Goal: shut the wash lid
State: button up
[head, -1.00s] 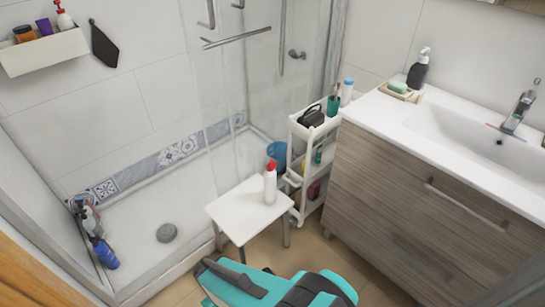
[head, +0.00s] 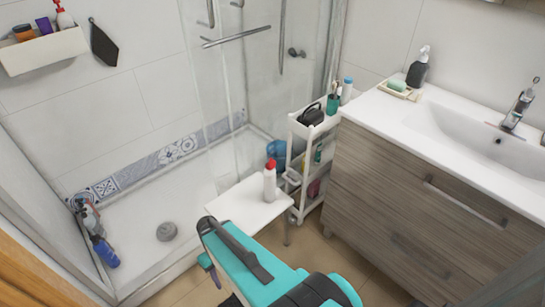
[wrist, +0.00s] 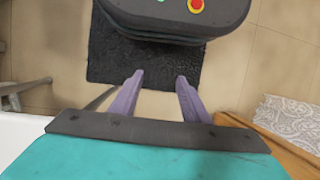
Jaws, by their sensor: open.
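A white bottle (head: 269,184) with a red lid (head: 270,164), which looks like the wash, stands upright on the white stool (head: 238,205). The bottle is too small in the head view to tell whether its lid is open or shut. My gripper (wrist: 161,80) shows in the wrist view with its two purple fingers apart and nothing between them. It points down over the floor, apart from the bottle. In the head view my teal arm is in front of the stool and hides part of its near side and legs. The bottle is not visible in the wrist view.
A white slim cart (head: 297,128) with several toiletries stands behind the stool, beside the wooden vanity (head: 400,195). The glass shower and its tray (head: 140,235) lie to the left. A black mat (wrist: 110,62) lies on the tiled floor below my gripper.

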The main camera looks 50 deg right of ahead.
jog(key=w+d+r+t, duration=0.2)
jog(key=w+d+r, duration=0.6)
jog(key=d+r, duration=0.15)
notch_tip(320, 180, up, 29)
jog(key=t+h, duration=0.2)
jog(key=t, duration=0.4)
send_over(272, 160)
jog(key=s, duration=0.6)
jog(key=shift+w+a+r+p, duration=0.1)
jog(key=shift+w+a+p, duration=0.15)
jog(key=shift+a+p, duration=0.1)
jog(key=shift+p+x, duration=0.45)
jog(key=shift+x, duration=6.55)
jog(key=shift+s+a, duration=0.1)
jog(key=shift+c, duration=0.4)
